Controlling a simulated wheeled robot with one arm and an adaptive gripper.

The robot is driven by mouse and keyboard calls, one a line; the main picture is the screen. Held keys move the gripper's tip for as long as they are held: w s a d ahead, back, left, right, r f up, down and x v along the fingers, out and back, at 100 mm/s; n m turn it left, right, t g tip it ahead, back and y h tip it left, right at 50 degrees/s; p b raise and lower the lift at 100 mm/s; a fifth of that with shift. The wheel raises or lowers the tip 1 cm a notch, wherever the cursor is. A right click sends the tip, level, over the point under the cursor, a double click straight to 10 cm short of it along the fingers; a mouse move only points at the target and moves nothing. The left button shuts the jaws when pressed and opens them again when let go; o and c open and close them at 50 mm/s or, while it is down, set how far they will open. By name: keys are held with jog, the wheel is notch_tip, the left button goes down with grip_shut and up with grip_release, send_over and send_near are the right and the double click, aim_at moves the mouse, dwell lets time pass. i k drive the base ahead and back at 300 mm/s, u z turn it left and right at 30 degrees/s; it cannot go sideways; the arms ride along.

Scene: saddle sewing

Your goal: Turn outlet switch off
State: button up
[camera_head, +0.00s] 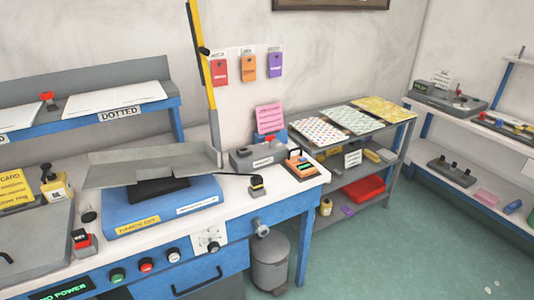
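No part in view is readably labelled as the outlet switch. A white square plate (208,240) with a small dark knob is on the blue workbench's front, and a grey round fitting (262,228) sticks out to its right. A grey box (257,159) stands at the back right of the benchtop; its small label is unreadable. I cannot tell which of these is the outlet switch or its position. My gripper is not in view.
The bench front has a green button (117,275), a red button (146,265) and a green-lit display (65,290) reading partly "NO POWER". A grey bin (271,265) stands below the bench's right end.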

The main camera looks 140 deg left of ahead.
aim_at(269, 139)
jog(key=u, duration=4.2)
jog(key=k, duration=0.4)
jog(key=z, duration=0.75)
jog(key=i, duration=1.75)
jog(key=u, duration=1.45)
jog(key=i, duration=0.85)
jog(key=u, duration=0.85)
